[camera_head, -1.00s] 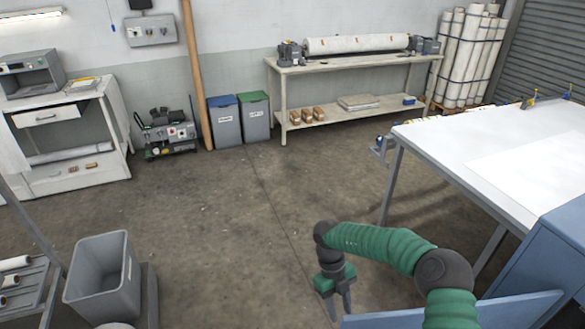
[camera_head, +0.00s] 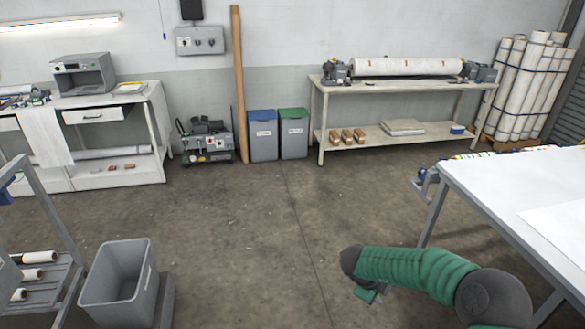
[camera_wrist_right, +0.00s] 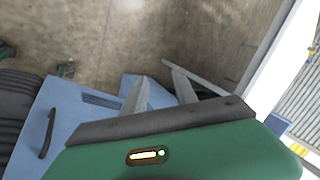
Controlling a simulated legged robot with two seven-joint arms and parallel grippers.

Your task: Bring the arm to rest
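My right arm, green with dark joints, comes into the head view from the lower right. Its elbow is bent, and the forearm reaches left over the floor beside the white-topped table (camera_head: 520,190). In the head view only a small green part of the right gripper (camera_head: 369,294) shows below the wrist; its fingers are hidden there. In the right wrist view the two grey fingers of the right gripper (camera_wrist_right: 158,86) stand apart with nothing between them. My left gripper is in neither view.
A grey bin (camera_head: 122,285) and a rack with white rolls (camera_head: 40,275) stand at the lower left. Along the wall are a workbench (camera_head: 155,100), blue (camera_head: 262,135) and green bins (camera_head: 294,135), and a roll bench (camera_head: 400,82). The middle floor (camera_head: 250,220) is clear.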

